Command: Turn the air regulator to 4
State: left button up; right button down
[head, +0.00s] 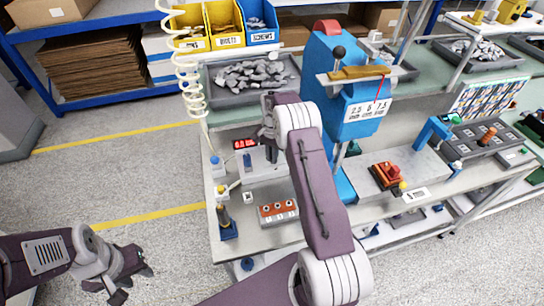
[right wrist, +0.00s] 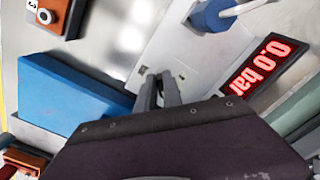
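The air regulator appears to be the small blue knob (head: 247,160) on a white block on the bench, in front of a red-lit display (head: 244,144). In the right wrist view the blue knob (right wrist: 212,16) is at the top, joined to a white tube. The display (right wrist: 264,66) there reads 0.0 bar, upside down. My right gripper (head: 268,138) is above the back of this block, apart from the knob. In its wrist view its fingers (right wrist: 158,80) show a narrow gap with nothing seen between them. My left gripper (head: 134,285) is open and empty over the floor, left of the bench.
An orange box with several knobs (head: 278,210) sits at the bench's front. A blue press (head: 345,100) stands right of my right gripper. A red device (head: 388,174) lies further right. A coiled white hose (head: 190,90) hangs at the left. The floor there is clear.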

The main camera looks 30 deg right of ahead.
jog(key=shift+n, duration=0.3)
jog(key=n, duration=0.3)
jog(key=shift+s+d+n, duration=0.15)
jog(key=shift+d+n, duration=0.05)
jog(key=shift+n, duration=0.1)
jog(key=shift+d+n+p, duration=0.2)
jog(key=shift+n+p, duration=0.15)
jog(key=shift+n, duration=1.85)
jog(key=c, duration=1.5)
grip_release()
jog(key=shift+s, duration=0.1)
notch_tip(320, 180, up, 9)
jog(key=shift+r+b, duration=0.1)
jog(key=shift+b, duration=0.6)
